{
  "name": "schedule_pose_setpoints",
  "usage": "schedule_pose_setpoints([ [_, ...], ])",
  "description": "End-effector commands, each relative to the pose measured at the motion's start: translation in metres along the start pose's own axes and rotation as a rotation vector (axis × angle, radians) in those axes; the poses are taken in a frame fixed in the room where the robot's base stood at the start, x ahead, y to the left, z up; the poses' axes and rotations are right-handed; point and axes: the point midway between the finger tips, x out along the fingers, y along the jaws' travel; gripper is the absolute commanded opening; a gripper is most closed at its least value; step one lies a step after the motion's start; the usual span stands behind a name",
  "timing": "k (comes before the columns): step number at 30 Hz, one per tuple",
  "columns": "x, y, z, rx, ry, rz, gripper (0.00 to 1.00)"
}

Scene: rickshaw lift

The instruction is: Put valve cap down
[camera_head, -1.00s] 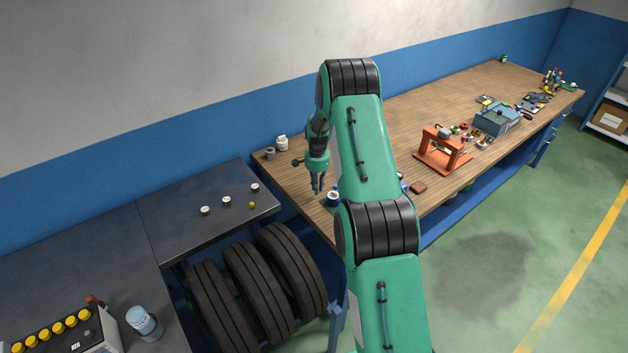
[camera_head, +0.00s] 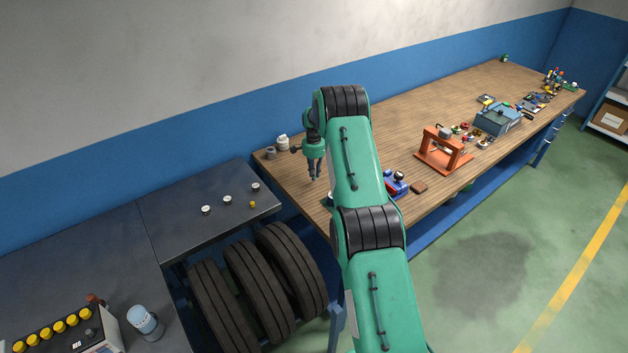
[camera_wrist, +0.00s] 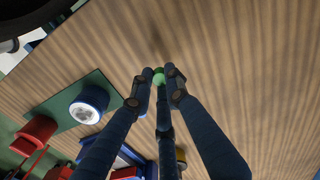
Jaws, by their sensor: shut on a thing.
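The valve cap (camera_wrist: 158,77) is a small green piece between my fingertips in the wrist view. My gripper (camera_wrist: 159,80) is shut on it, with bare wooden bench top behind. In the head view my gripper (camera_head: 314,178) points down over the near left end of the wooden bench (camera_head: 410,120). The cap is too small to make out there. I cannot tell how far the cap is above the wood.
A blue cylinder with a white top (camera_wrist: 88,105) stands on a green mat (camera_wrist: 62,117), beside a red cylinder (camera_wrist: 34,136). A white jar (camera_head: 282,142) stands near the wall. An orange press (camera_head: 443,150) is farther right. A dark table (camera_head: 180,215) adjoins on the left.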

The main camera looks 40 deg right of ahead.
Motion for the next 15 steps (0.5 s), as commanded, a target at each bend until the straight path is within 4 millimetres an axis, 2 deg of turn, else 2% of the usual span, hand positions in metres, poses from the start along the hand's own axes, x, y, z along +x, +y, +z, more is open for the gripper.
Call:
schedule_pose_setpoints([
  [8,0.0,0.0,0.0,0.0,0.0,0.0,0.05],
  [15,0.015,0.0,0.0,0.0,0.0,0.0,0.05],
])
